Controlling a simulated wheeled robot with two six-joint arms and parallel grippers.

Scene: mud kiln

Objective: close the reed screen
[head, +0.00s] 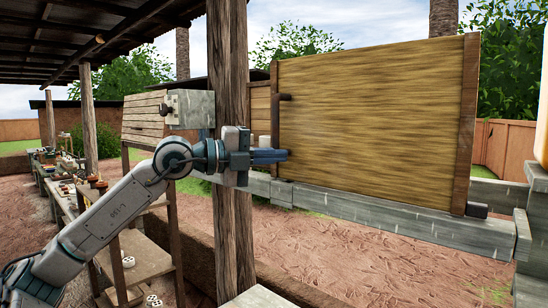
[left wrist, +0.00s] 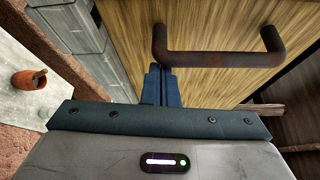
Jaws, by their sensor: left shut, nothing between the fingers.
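The reed screen (head: 375,120) is a large tan panel with brown wooden side posts, standing on a grey rail (head: 380,215). A rusty brown handle (head: 281,122) is on its left edge post. My left gripper (head: 286,155) is shut and empty, its blue fingers by the lower part of the handle. In the left wrist view, the handle (left wrist: 220,57) spans above the fingertips, and the reed screen (left wrist: 190,20) lies behind it. I cannot tell whether the fingertips touch the screen or handle. My right gripper is not in view.
A wooden post (head: 229,120) stands just behind my left wrist. A wooden box (head: 150,115) and a grey block (head: 191,110) are left of it. Shelves with small items (head: 130,262) stand lower left. Open reddish ground (head: 380,260) lies below the rail.

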